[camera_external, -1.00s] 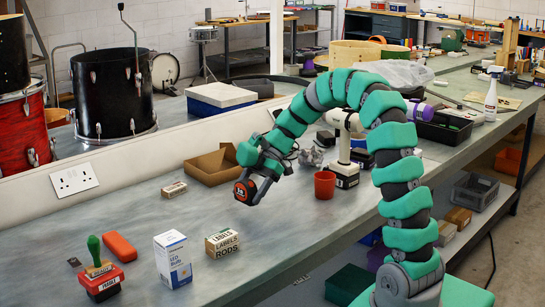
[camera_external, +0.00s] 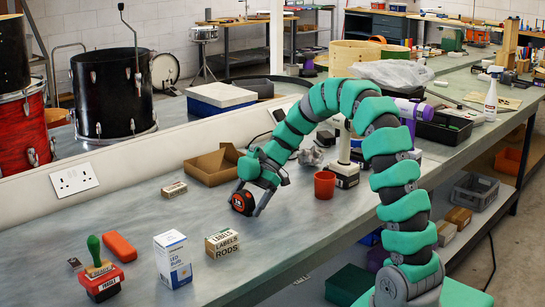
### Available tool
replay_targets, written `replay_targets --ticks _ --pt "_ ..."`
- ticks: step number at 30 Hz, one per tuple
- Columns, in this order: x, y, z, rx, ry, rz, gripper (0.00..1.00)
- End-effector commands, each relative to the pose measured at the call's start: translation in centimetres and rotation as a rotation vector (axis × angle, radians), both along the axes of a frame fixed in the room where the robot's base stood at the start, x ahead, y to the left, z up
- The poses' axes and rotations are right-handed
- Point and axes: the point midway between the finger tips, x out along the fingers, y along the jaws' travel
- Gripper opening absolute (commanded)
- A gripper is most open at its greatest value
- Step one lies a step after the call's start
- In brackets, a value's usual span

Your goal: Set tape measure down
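The tape measure (camera_external: 242,203) is black with an orange-red face. It stands upright at the bench surface, left of the red cup; whether it bears fully on the bench is hard to tell. My gripper (camera_external: 252,200) points down at it. One dark finger shows along the tape measure's right side, reaching about bench level. The other finger is mostly hidden behind the tape measure, so I cannot tell whether they grip it.
An open cardboard box (camera_external: 212,166) lies behind, with a small carton (camera_external: 174,189) to its left. A red cup (camera_external: 324,184) stands right. A labels box (camera_external: 222,243), bulb box (camera_external: 173,259) and red-and-green stamp (camera_external: 102,279) stand in front left. Bench around the tape measure is clear.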

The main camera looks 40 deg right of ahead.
Motion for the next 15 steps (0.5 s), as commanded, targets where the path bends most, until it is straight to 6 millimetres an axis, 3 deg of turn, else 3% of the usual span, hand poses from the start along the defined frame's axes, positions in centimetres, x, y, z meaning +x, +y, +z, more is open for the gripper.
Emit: replay_targets --ticks 11,15 --pt "0.0 -0.1 0.4 0.000 -0.001 -0.001 0.87" --pt "0.1 -1.6 1.9 0.002 -0.006 -0.001 0.87"
